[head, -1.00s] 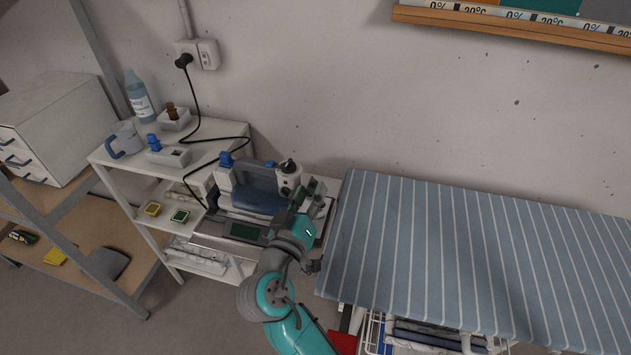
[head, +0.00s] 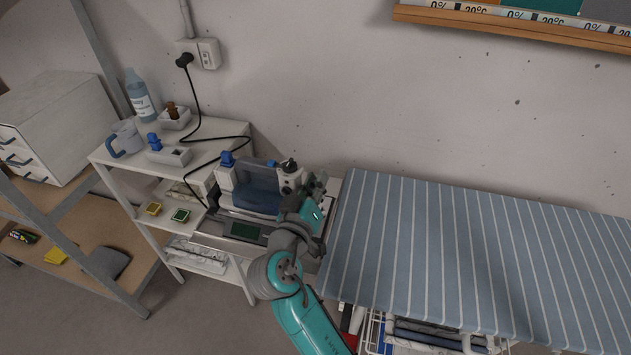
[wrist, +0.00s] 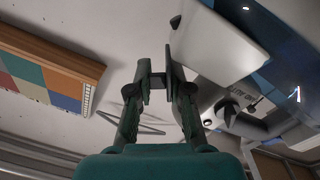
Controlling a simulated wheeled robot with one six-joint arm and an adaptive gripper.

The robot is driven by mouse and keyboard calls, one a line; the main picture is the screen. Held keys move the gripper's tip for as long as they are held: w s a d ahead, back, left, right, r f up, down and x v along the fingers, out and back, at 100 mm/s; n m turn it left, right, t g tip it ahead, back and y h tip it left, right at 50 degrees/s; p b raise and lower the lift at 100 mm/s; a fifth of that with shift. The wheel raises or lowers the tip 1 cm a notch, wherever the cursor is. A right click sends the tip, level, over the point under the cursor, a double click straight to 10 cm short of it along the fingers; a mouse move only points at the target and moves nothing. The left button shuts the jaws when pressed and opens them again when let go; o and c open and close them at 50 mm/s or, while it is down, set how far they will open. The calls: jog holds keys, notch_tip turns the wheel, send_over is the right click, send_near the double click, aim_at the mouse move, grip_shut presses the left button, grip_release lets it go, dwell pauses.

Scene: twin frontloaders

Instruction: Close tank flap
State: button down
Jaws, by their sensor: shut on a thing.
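A steam-station-like appliance (head: 226,178) with a translucent blue tank (head: 252,197) stands on a grey plate at the low shelf's right. In the wrist view a pale panel (wrist: 225,35), possibly the tank flap, juts out beside the dark blue tank part (wrist: 290,45). A white body with a dark knob (wrist: 250,105) is below it. My gripper (head: 318,182) is at the appliance's right end, beside the white-and-dark fitting (head: 290,176). What that part belongs to is unclear.
A striped ironing-board-like cover (head: 450,255) lies close on the right. A white shelf (head: 215,135) with a jug and bottle stands left. A black cord (head: 195,120) runs from the wall socket to the appliance. The wall is behind.

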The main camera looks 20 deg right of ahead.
jog(key=n, duration=0.3)
jog(key=a+n, duration=0.1)
jog(key=shift+w+f, duration=0.2)
jog(key=shift+w, duration=0.2)
jog(key=c, duration=1.1)
grip_release()
jog(key=shift+c, duration=0.2)
jog(key=shift+d, duration=0.1)
